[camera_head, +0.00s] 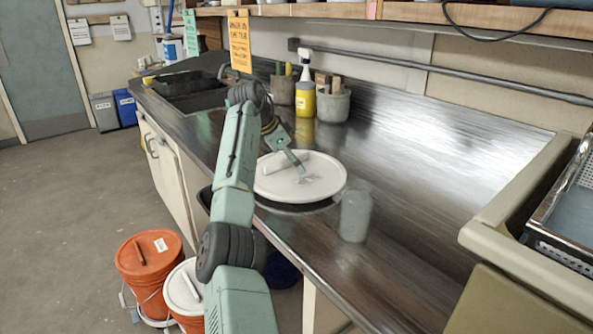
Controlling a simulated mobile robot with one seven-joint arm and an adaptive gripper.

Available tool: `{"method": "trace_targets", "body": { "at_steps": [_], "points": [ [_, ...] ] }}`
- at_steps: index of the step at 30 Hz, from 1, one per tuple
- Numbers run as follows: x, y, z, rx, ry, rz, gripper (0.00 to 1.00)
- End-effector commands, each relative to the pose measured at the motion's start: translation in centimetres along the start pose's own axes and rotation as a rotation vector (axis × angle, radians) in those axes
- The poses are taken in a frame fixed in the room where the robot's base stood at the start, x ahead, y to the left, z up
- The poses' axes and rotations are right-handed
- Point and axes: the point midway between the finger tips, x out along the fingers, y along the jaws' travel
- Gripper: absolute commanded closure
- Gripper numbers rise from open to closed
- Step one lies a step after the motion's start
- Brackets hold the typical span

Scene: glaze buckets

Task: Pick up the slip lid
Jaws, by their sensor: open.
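A round white lid (325,188) lies flat on the steel counter, near its front edge, with a dark shape or shadow under its near rim. I take it for the slip lid. A white bar handle (277,175) crosses its top, with small grey marks beside it. My gripper (299,171) points down over the lid, close to the handle. It is open. I cannot tell whether a finger touches the handle or lid. My forearm and wrist come in from behind and left of the lid.
A grey translucent cylinder (356,212) stands just right of the lid. A yellow spray bottle (305,95) and grey tool pots (333,103) stand behind. An orange-lidded bucket (150,265) and a white-lidded bucket (182,290) stand on the floor.

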Motion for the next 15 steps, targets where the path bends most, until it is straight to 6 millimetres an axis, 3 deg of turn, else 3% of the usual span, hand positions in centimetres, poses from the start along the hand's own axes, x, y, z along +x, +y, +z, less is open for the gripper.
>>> {"method": "trace_targets", "body": {
  "at_steps": [6,13,15],
  "points": [
    [2.3,0.0,-0.1,-0.001,0.0,0.0,0.0],
    [2.5,0.0,-0.1,0.0,0.0,0.0,0.0],
    [2.5,0.0,-0.1,0.0,0.0,0.0,0.05]
  ]
}}
